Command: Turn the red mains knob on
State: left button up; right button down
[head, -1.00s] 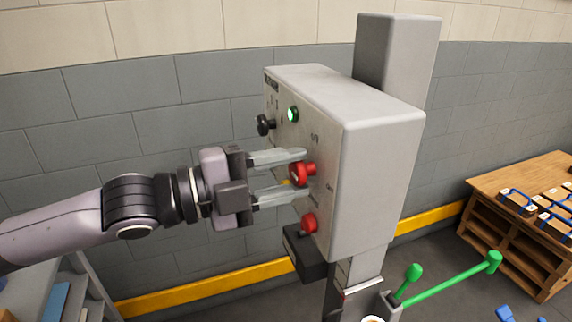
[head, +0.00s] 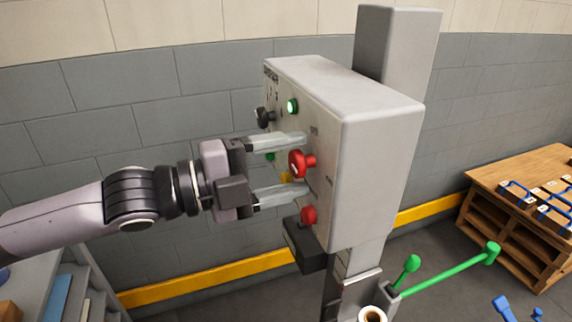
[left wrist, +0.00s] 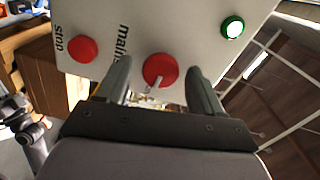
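The red mains knob (head: 300,163) is on the front of a grey control box (head: 380,140). In the left wrist view the knob (left wrist: 160,69) is beside the printed word "mains", with a pale mark on its lower part. My left gripper (head: 292,165) is open, with one finger above the knob and one below it in the head view. In the left wrist view the fingers (left wrist: 160,80) stand on either side of the knob, with gaps visible. My right gripper is not in view.
A red stop button (left wrist: 82,50) is close to the knob. A lit green lamp (head: 292,106) and a black knob (head: 264,117) are higher on the box. Green levers (head: 450,272) stand below right. A wooden pallet table (head: 500,210) is at the right.

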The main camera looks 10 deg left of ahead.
aim_at(293, 165)
pick_arm(q)
jog(key=shift+a, duration=0.1)
jog(key=v, duration=0.4)
jog(key=shift+s+a, duration=0.15)
jog(key=shift+a, duration=0.05)
jog(key=shift+v, duration=1.25)
